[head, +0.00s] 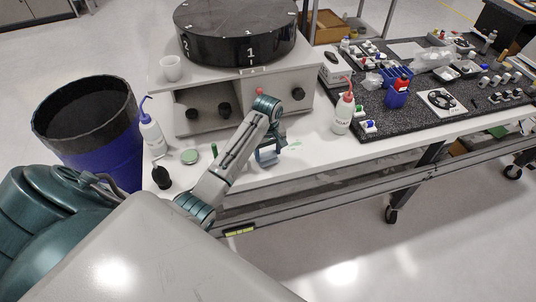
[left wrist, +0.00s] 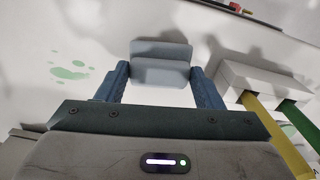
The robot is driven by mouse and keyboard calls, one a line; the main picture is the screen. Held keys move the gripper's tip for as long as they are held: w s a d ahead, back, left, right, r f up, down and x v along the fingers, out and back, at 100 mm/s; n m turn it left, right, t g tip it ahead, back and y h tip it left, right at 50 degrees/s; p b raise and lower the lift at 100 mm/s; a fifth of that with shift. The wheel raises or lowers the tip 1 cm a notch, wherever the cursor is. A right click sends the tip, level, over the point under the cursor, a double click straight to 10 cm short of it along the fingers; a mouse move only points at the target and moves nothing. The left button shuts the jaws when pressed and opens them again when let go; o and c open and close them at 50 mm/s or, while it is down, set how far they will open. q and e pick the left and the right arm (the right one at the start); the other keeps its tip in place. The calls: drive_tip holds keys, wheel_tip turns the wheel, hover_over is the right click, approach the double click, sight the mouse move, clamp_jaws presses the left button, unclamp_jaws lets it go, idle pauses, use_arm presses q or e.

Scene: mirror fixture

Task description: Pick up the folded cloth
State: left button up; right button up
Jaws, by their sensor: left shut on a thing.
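The folded cloth (left wrist: 160,65) is a grey-blue folded piece between the blue fingers of my left gripper (left wrist: 160,82) in the left wrist view. The fingers are shut on its two sides. In the head view my left gripper (head: 268,155) is over the white bench top, in front of the grey machine. There the cloth is small and hard to tell from the fingers. Whether the cloth touches the bench is not clear. My right gripper is not in view.
A red-capped wash bottle (head: 343,112) stands right of my gripper. The grey machine (head: 240,88) is behind. A white block (left wrist: 262,88) with yellow and green sticks is close by in the wrist view.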

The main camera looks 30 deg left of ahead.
use_arm(q)
wheel_tip(320, 180, up, 2)
drive_tip(key=shift+a+r+b, duration=0.1)
drive_tip(key=shift+r+b, duration=0.05)
drive_tip(key=shift+b, duration=0.8)
drive_tip(key=s, duration=0.1)
drive_tip(key=s+d, duration=0.1)
drive_tip(key=s, duration=0.1)
drive_tip(key=s+d, duration=0.1)
drive_tip(key=s, duration=0.1)
drive_tip(key=shift+s+d+r+b, duration=0.1)
drive_tip(key=shift+s+r+b, duration=0.15)
drive_tip(key=shift+r+b, duration=0.1)
drive_tip(key=s+d+r+p, duration=0.1)
drive_tip(key=s+d+p, duration=0.2)
drive_tip(key=s, duration=0.6)
drive_tip(key=shift+s+d+p, duration=0.2)
drive_tip(key=shift+s+p, duration=0.1)
